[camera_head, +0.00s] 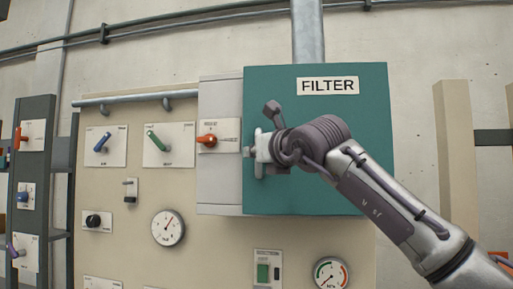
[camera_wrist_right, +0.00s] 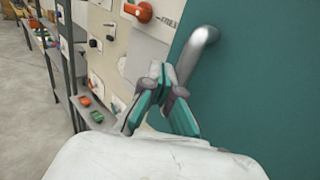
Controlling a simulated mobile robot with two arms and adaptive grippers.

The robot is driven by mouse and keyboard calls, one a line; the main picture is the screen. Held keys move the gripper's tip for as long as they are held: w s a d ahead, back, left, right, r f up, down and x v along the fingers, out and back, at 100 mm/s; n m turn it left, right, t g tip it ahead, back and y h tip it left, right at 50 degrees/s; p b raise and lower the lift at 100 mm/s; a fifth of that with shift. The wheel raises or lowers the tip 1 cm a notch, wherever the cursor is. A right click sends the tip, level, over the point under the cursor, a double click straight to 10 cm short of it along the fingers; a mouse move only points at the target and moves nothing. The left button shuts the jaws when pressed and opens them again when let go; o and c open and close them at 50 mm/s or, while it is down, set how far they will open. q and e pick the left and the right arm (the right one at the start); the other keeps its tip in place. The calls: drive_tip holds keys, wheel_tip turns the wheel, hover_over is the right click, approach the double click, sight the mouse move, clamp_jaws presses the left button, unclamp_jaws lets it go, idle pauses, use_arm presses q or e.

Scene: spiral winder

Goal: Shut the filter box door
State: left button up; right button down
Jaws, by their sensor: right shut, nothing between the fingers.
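The filter box has a teal door (camera_head: 340,185) with a white FILTER label, and a grey side (camera_head: 220,190) to its left. Whether the door stands ajar is hard to tell from the head view. My right gripper (camera_head: 254,150) is in front of the door's left edge, its fingers shut and empty. In the right wrist view, the fingers (camera_wrist_right: 166,82) point at the area beside a curved metal handle (camera_wrist_right: 200,50) on the teal door (camera_wrist_right: 260,80). The handle is mostly hidden by my gripper in the head view. My left gripper is not in view.
A beige panel (camera_head: 130,220) to the left carries several switches and a gauge (camera_head: 168,228). An orange knob (camera_head: 207,141) sits close to the door's left edge. A second gauge (camera_head: 331,273) is below the box. A beige post (camera_head: 457,160) stands to the right.

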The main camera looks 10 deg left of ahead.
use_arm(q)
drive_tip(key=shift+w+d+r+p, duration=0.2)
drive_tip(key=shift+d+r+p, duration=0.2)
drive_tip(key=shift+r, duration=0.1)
use_arm(e)
drive_tip(key=w, duration=0.3)
drive_tip(key=shift+a, duration=0.3)
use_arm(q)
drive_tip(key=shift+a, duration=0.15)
use_arm(e)
drive_tip(key=shift+s, duration=0.15)
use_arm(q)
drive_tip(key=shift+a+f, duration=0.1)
use_arm(e)
drive_tip(key=shift+d, duration=0.1)
